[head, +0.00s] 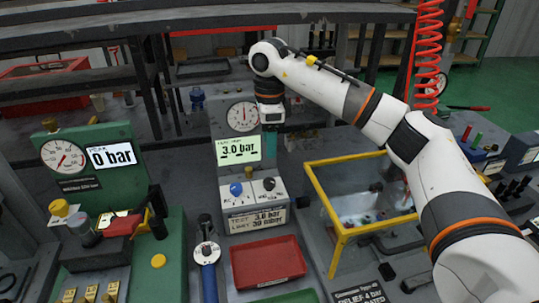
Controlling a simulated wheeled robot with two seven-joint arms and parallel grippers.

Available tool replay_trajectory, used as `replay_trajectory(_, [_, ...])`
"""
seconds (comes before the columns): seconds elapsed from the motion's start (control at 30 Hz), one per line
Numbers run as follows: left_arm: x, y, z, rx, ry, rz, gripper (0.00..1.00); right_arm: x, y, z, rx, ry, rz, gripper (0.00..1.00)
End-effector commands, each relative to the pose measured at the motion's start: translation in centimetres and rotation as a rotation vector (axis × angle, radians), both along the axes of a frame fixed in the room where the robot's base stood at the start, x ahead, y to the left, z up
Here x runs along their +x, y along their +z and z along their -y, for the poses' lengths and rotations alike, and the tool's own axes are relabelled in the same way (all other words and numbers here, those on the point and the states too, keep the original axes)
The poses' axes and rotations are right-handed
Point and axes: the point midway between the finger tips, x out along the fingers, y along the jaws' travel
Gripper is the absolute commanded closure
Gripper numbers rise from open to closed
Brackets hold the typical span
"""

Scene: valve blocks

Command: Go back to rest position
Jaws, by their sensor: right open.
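My right arm reaches in from the right edge across the bench. My right gripper (270,124) points down beside the round gauge (243,117) of the grey test panel, just above and right of its display reading 3.0 bar (239,150). The gripper is open, but its fingers are small here. A teal piece shows just below it; I cannot tell whether they touch. The panel's blue knob (236,189) and black knob (269,184) are below the display. My left gripper is not in view.
A yellow-framed clear box (344,231) stands under my right arm. A green gauge station reading 0 bar (112,155) is at left. A red tray (268,262) lies in front. A red coiled hose (428,50) hangs at upper right. Dark shelving spans the back.

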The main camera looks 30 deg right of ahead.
Motion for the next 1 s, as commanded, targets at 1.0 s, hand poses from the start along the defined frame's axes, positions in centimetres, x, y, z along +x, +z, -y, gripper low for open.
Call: replay_trajectory(1.0, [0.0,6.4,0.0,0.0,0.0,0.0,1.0,0.0,7.0,0.0,-0.001,0.0,0.0,0.48])
